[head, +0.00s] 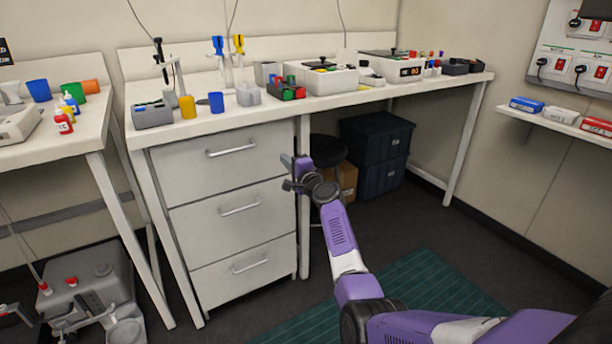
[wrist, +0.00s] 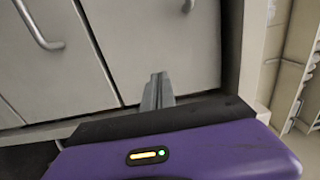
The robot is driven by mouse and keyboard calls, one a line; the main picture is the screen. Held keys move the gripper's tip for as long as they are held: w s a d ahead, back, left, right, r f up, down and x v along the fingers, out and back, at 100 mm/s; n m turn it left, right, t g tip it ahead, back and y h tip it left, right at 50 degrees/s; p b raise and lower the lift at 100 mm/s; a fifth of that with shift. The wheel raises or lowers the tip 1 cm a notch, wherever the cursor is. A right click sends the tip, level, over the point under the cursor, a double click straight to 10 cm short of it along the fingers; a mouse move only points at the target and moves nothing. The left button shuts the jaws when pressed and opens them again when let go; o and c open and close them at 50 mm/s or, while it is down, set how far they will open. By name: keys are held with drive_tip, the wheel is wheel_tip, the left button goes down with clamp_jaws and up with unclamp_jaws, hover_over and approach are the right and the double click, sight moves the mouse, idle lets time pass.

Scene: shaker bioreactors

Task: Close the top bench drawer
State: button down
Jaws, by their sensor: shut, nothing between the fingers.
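The white bench cabinet holds three stacked drawers in the head view. The top drawer (head: 185,160) has a light grey front and a bar handle (head: 231,149). Its front looks about in line with the drawers below; I cannot tell whether a small gap remains. My gripper (head: 288,186) is at the cabinet's right edge, near the top drawer's lower right corner. In the wrist view my fingers (wrist: 157,90) are together and empty, in front of a plain drawer panel (wrist: 150,40). A bar handle (wrist: 40,28) shows on the adjoining panel. Contact with the panel cannot be told.
The middle drawer (head: 190,225) and bottom drawer (head: 215,280) sit below. A bench leg (head: 304,240) stands right of the cabinet. A stool (head: 327,150) and dark blue crates (head: 380,135) are under the bench. Floor with a green mat (head: 430,290) lies in front.

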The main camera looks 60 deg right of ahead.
drive_tip(key=p+v, duration=0.2)
drive_tip(key=v, duration=0.7)
drive_tip(key=shift+s+a+p, duration=0.25)
drive_tip(key=shift+s+p, duration=0.05)
drive_tip(key=shift+p, duration=0.05)
